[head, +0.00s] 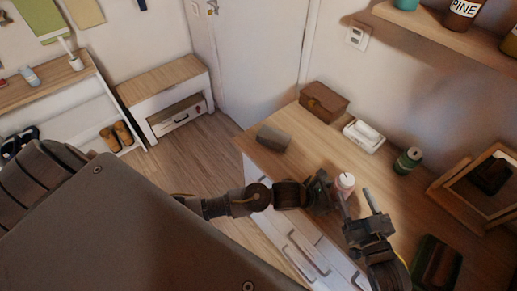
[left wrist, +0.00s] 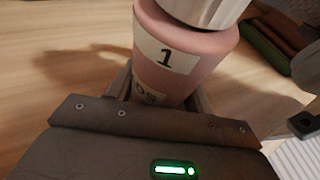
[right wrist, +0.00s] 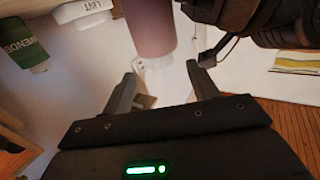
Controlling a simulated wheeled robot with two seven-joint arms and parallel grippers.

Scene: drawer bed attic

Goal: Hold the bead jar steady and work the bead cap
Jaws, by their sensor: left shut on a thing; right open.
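The bead jar, pink with a pale label marked 1, stands between my left gripper's fingers (left wrist: 165,100) in the left wrist view (left wrist: 190,60). It is small beside my arms in the head view (head: 345,184). The silver-grey bead cap (left wrist: 205,8) is on its top, cut by the frame edge. My left gripper is shut on the jar's body. My right gripper (head: 357,200) is open and empty close to the jar. In the right wrist view the jar (right wrist: 150,25) is just beyond the open right fingertips (right wrist: 163,72); whether they touch it is unclear.
On the wooden top (head: 305,160) stand a brown box (head: 324,101), a grey block (head: 272,139), a white box (head: 364,135), a green can (head: 408,160) and a wooden-framed mirror (head: 480,182). A dark green tray (head: 436,263) lies at the near right. A shelf (head: 450,30) hangs above.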

